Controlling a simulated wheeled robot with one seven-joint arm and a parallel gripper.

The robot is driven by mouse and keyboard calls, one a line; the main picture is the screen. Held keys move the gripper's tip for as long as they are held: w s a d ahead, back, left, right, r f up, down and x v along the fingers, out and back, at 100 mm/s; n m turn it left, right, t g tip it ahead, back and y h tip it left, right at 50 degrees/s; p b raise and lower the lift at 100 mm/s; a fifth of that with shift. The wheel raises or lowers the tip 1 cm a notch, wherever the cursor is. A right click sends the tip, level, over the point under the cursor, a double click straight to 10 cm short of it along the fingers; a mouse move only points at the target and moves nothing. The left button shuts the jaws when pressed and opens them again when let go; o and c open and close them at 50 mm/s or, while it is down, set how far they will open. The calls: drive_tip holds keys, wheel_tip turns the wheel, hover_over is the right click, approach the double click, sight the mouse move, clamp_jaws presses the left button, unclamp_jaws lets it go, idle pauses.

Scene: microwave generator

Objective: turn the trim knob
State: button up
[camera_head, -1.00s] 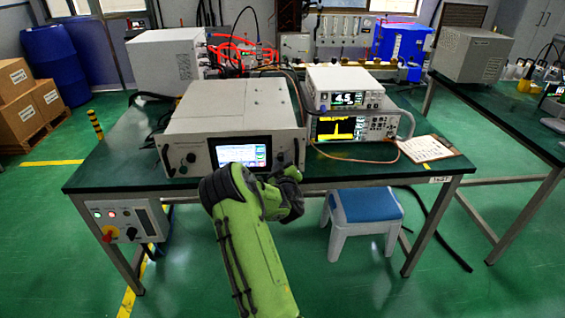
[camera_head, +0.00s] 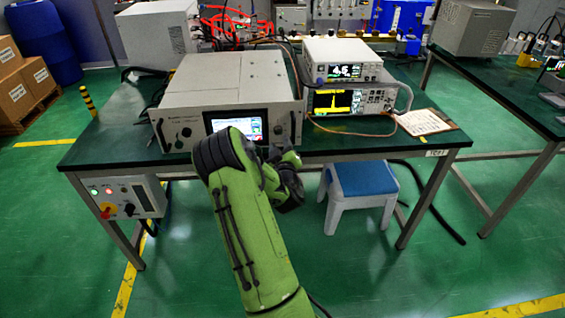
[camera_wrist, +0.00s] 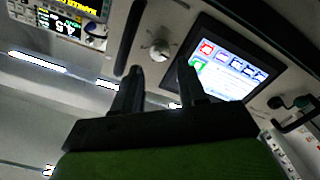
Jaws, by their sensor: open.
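A silver round knob (camera_wrist: 160,48) sits on the grey instrument's front panel beside the lit screen (camera_wrist: 226,62) in the wrist view, where the panel appears turned over. My gripper (camera_wrist: 161,74) is open and empty. Its two dark fingers point at the panel, with the knob beyond the gap between them and apparently not touched. In the head view the grey instrument (camera_head: 230,88) stands on the table, and my green arm covers part of its lower front. My gripper (camera_head: 285,158) is partly hidden there by my wrist. I cannot read any knob label.
Two stacked meters (camera_head: 345,85) stand right of the instrument, with a cable in front. A clipboard (camera_head: 425,121) lies on the table's right. A blue-topped stool (camera_head: 362,180) is below the table edge. A control box (camera_head: 124,198) hangs at the table's front left.

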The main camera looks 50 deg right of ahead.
drive_tip(key=b+v, duration=0.2)
drive_tip(key=v, duration=0.8)
